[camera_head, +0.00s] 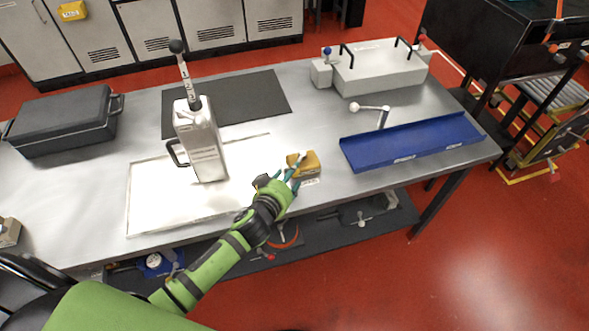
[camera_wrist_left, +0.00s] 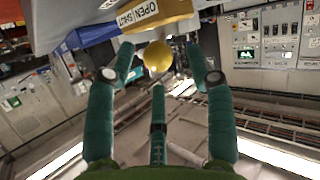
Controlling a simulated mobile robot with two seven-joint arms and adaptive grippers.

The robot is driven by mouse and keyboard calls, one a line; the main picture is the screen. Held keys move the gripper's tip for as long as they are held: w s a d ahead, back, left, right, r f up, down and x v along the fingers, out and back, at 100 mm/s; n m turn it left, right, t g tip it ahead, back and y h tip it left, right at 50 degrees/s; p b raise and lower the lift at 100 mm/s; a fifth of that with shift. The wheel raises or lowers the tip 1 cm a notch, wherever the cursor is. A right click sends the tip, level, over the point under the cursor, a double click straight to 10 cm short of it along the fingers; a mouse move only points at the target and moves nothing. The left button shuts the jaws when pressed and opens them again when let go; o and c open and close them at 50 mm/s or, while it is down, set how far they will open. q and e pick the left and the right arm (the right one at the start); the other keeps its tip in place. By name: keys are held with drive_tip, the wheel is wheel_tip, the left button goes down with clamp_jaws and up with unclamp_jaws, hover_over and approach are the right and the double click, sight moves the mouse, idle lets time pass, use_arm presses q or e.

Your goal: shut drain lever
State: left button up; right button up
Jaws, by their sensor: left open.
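The drain lever (camera_head: 304,163) is a yellow piece at the near edge of the steel table. In the left wrist view its yellow body (camera_wrist_left: 172,14) carries a white label reading OPEN and SHUT, and a round yellow knob (camera_wrist_left: 158,56) sits below it. My left gripper (camera_head: 290,180) is at the table's near edge, right beside the lever. In the left wrist view its teal fingers (camera_wrist_left: 159,68) are spread around the knob, with gaps on both sides; I cannot tell whether any finger touches it. My right gripper is not in view.
A white canister (camera_head: 203,145) with a black-knobbed rod stands left of the lever. A blue tray (camera_head: 410,145), a small white-knobbed crank (camera_head: 375,108) and a grey box (camera_head: 375,68) lie to the right. A black case (camera_head: 62,120) is at the far left. A lower shelf (camera_head: 340,228) runs under the table.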

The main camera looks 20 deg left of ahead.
use_arm(q)
drive_tip(key=shift+x, duration=1.8)
drive_tip(key=shift+d, duration=0.1)
clamp_jaws()
